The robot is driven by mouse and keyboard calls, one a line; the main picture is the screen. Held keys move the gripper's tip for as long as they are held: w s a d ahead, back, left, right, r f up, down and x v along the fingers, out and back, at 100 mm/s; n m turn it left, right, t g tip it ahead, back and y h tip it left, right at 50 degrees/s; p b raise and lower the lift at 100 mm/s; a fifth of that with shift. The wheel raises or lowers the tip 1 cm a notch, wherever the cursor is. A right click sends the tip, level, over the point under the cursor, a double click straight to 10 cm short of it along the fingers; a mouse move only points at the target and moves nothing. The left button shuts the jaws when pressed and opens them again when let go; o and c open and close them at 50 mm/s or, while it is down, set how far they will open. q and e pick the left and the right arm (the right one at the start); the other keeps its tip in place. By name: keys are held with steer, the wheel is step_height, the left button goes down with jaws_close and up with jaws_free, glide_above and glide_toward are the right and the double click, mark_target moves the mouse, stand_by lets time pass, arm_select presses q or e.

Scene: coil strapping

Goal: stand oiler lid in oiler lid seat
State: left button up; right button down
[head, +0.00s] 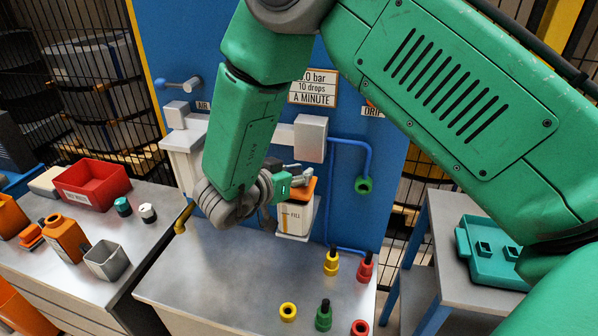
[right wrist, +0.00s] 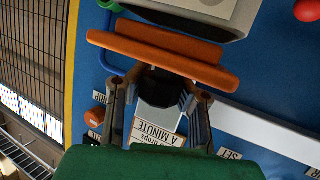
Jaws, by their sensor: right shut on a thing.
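The orange oiler lid (head: 306,188) is at the top of the pale box marked FILL (head: 294,218) on the blue panel, slightly tilted. My right gripper (head: 284,187) is shut on the lid's dark grip, partly hidden behind my arm in the head view. In the right wrist view the lid (right wrist: 165,62) spans across in front of my right gripper's fingers (right wrist: 160,92), beside a pale box (right wrist: 215,10). I cannot tell whether lid and box touch. No seat is clearly identifiable; a teal holder (head: 490,262) with two dark square sockets stands at the right. My left gripper is not in view.
Yellow, red and green fittings (head: 323,316) stand on the grey bench (head: 235,275) below. A blue pipe (head: 330,200) runs down the panel. The left bench holds a red bin (head: 92,183), an orange bottle (head: 66,238) and a grey cup (head: 105,260). The bench's middle is clear.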

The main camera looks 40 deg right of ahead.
steer(key=shift+f, duration=0.1)
steer(key=shift+f+b, duration=0.4)
steer(key=shift+f, duration=0.25)
steer(key=c, duration=1.4)
jaws_free()
steer(key=shift+o, duration=0.2)
steer(key=v, duration=1.2)
